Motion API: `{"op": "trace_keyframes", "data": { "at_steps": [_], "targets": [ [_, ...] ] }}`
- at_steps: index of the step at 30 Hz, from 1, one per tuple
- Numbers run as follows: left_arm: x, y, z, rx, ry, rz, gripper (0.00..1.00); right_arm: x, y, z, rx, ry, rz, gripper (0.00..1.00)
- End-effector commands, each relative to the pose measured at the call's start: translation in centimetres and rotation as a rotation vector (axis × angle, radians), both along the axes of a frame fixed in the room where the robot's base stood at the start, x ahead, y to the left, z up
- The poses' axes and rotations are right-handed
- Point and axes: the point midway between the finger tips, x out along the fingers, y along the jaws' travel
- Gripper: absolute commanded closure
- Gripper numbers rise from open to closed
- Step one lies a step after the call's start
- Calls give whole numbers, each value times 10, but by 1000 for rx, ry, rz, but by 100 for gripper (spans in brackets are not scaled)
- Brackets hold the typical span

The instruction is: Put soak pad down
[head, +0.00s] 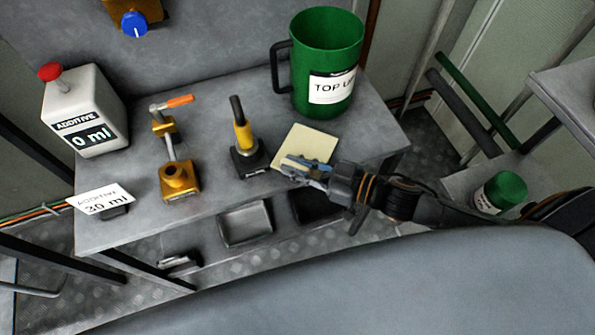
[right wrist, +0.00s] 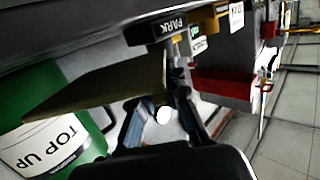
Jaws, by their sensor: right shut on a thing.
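The soak pad (head: 308,145) is a thin, pale yellow square at the right front of the grey bench in the head view. My right gripper (head: 297,168) reaches in from the right and is shut on the pad's near edge. In the right wrist view the pad (right wrist: 100,92) looks dark olive and sticks out to the left from between my fingers (right wrist: 155,115). I cannot tell whether its underside touches the bench. My left gripper is not in view.
The green TOP UP jug (head: 325,65) stands behind the pad. A yellow-and-black handle on a dark base (head: 248,160) is close to its left. A brass valve (head: 178,178) and white additive bottle (head: 85,110) are farther left. Open grey bins (head: 245,224) sit below the front edge.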

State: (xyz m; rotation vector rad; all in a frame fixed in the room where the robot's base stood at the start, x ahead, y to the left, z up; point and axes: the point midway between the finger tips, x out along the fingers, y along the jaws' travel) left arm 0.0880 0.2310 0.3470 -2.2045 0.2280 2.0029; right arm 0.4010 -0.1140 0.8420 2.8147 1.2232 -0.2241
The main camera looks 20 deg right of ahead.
Motion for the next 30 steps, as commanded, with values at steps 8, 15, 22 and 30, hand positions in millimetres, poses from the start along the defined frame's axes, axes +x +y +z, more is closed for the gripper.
{"op": "trace_keyframes", "data": {
  "at_steps": [8, 15, 22, 30],
  "targets": [
    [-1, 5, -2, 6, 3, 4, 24, 3, -2, -34, 1, 1, 0, 100],
    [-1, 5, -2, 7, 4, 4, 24, 3, -2, -35, 0, 0, 1, 100],
    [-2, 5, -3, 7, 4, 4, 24, 3, -2, -38, 0, 0, 1, 74],
    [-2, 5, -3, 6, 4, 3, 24, 3, -2, -38, -1, 1, 0, 63]
  ]
}}
